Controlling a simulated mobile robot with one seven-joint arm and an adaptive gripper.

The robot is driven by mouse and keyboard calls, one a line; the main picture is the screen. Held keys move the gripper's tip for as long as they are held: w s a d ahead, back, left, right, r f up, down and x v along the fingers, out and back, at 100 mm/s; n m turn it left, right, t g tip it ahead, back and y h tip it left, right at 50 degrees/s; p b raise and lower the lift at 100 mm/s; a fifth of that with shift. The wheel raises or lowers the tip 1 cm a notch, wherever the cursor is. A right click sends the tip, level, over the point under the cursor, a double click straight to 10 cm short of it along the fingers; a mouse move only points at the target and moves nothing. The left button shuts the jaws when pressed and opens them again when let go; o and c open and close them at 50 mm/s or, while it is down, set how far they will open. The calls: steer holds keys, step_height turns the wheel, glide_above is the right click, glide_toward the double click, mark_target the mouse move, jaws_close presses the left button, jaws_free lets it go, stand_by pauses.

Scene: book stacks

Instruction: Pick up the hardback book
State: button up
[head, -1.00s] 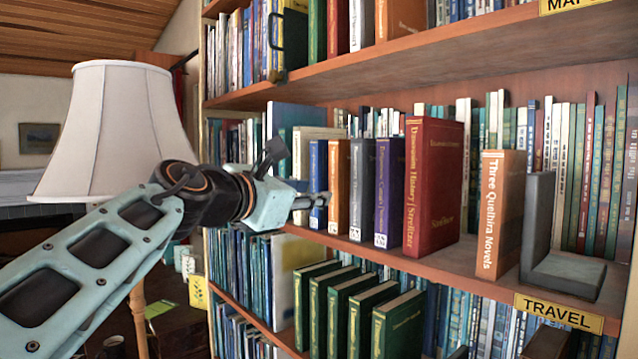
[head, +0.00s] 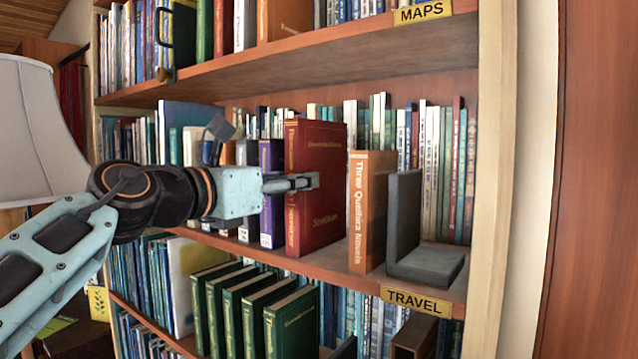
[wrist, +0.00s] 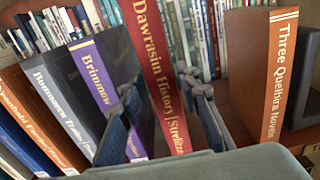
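A tall red hardback book (head: 325,215) with gold lettering stands upright on the middle shelf; its spine also shows in the wrist view (wrist: 155,55). My gripper (wrist: 160,95) is open, with one finger on each side of the red spine. In the head view my gripper (head: 292,184) is at about mid-height of the book, and the near finger lies along its right cover. The left finger is by the purple book (wrist: 95,75). I cannot tell whether either finger touches the red book. The far finger is hidden in the head view.
An orange book (head: 372,205) stands right of the red one across a small gap, beside a grey bookend (head: 405,220). A purple book (head: 268,215) stands close on the left. The shelf above (head: 330,55) overhangs. Green books (head: 295,320) stand below.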

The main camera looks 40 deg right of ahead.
steer(key=p+x, duration=0.1)
steer(key=x, duration=0.4)
steer(key=shift+d+f, duration=0.15)
steer(key=shift+d, duration=0.1)
steer(key=shift+s, duration=0.1)
jaws_close()
